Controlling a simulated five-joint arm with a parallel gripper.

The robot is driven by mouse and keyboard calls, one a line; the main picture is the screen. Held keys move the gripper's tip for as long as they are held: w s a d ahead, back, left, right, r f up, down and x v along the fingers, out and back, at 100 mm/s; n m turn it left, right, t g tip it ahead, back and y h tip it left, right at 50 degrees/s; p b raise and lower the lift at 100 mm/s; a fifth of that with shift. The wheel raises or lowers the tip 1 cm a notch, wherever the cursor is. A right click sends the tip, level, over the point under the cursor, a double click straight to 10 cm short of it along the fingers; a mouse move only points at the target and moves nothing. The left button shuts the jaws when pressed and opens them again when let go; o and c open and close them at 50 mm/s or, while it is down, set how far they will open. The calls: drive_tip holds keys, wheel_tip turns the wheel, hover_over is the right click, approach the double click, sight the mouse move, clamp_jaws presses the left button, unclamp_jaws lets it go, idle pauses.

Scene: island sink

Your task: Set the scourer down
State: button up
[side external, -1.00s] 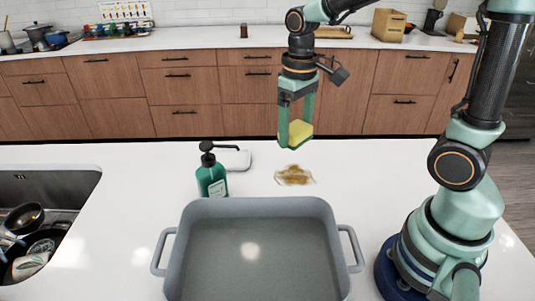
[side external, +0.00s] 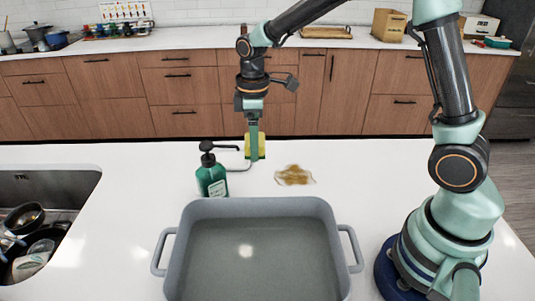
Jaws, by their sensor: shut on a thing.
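The scourer (side external: 262,146), yellow with a green edge, is upright between the fingers of my gripper (side external: 254,155). My gripper is shut on it and points down, with one finger hiding part of the scourer. They are low at the far part of the white counter, at the right end of a small white dish (side external: 236,160) behind the soap bottle. I cannot tell whether the scourer touches the counter or the dish.
A green soap bottle (side external: 212,178) with a black pump stands just left in front. A brown spill (side external: 294,176) lies to the right. A large grey roasting pan (side external: 325,212) fills the front. The sink (side external: 45,182) with dishes is at left.

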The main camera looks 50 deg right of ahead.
sight(256, 190)
wheel_tip(256, 190, down, 13)
drive_tip(key=shift+r, duration=0.15)
idle(0.4)
drive_tip(key=o, duration=1.1)
drive_tip(key=shift+c, duration=0.2)
wheel_tip(256, 190, up, 12)
drive_tip(key=shift+r, duration=0.1)
drive_tip(key=s+d+r+m+t, duration=0.4)
drive_tip(key=s+r+m, duration=0.5)
drive_tip(key=s+r, duration=0.3)
drive_tip(key=shift+s+r+t, duration=0.15)
drive_tip(key=shift+s+t, duration=0.65)
